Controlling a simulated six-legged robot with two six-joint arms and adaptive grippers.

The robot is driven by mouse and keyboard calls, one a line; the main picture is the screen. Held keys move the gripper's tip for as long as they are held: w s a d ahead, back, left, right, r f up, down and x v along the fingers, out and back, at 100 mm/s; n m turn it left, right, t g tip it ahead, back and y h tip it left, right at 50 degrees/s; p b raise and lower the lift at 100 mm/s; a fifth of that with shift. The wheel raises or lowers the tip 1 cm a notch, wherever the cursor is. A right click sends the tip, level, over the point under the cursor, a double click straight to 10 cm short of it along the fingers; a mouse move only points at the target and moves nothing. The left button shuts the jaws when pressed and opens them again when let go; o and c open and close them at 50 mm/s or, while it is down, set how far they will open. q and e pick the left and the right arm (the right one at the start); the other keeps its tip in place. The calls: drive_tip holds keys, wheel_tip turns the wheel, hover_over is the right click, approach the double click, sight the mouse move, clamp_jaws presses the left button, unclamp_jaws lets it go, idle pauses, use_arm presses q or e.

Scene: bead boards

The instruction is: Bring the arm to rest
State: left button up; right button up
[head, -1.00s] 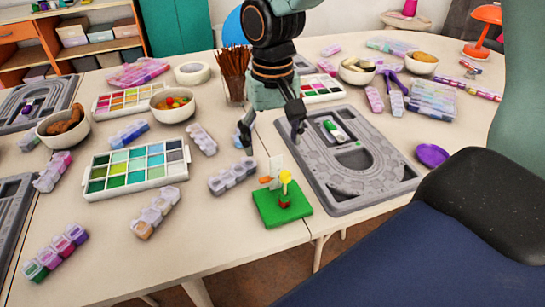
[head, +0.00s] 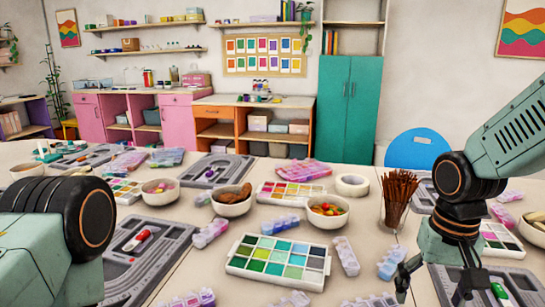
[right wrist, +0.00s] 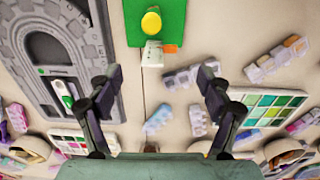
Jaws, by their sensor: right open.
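My right arm comes in from the right in the head view and hangs over the table. Its gripper (head: 430,286) points down, with the fingers apart and nothing between them. In the right wrist view the two fingers (right wrist: 160,78) are spread wide above the bare table, apart from the things below. A green square base (right wrist: 160,25) with a yellow round piece lies beyond the fingertips there. A bulky joint of my left arm fills the lower left of the head view; the left gripper is out of the picture.
A grey bead board (right wrist: 88,52) lies left of the fingers in the wrist view. In the head view a paint palette (head: 234,262), a bowl of beads (head: 343,217) and a cup of brown sticks (head: 399,195) crowd the table. Clear bead boxes (head: 346,256) lie between them.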

wheel_tip(320, 180, down, 8)
drive_tip(key=shift+f, duration=0.2)
drive_tip(key=shift+w+r, duration=0.1)
drive_tip(key=shift+r, duration=0.25)
